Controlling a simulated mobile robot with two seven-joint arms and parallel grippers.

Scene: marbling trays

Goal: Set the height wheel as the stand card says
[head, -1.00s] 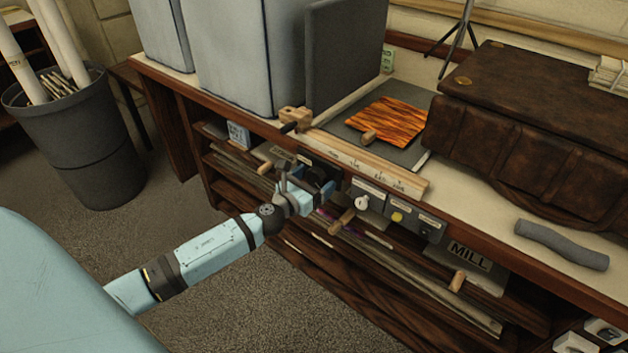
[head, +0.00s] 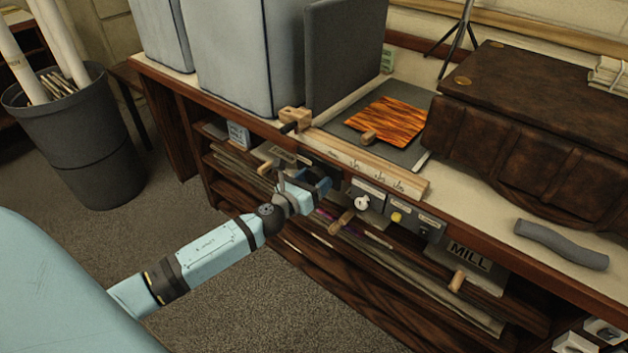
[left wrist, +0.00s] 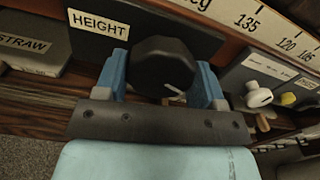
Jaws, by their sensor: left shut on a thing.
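The height wheel is a black faceted knob (left wrist: 163,62) with a white pointer line on its face, pointing to the lower right in the left wrist view. A plate reading HEIGHT (left wrist: 98,23) is beside it on the dark panel. My left gripper (left wrist: 161,78) is shut on the wheel, with one blue finger on each side. In the head view my left gripper (head: 318,186) is at the bench front and mostly hides the wheel. I cannot make out a readable stand card. My right gripper is not in view.
A wooden scale strip (head: 372,172) runs above the wheel; 135, 120 and 105 show up close. A control box (head: 430,222) with a white knob and yellow button is to the right. A STRAW label (left wrist: 25,45) and a MILL sign (head: 470,256) mark shelf items.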

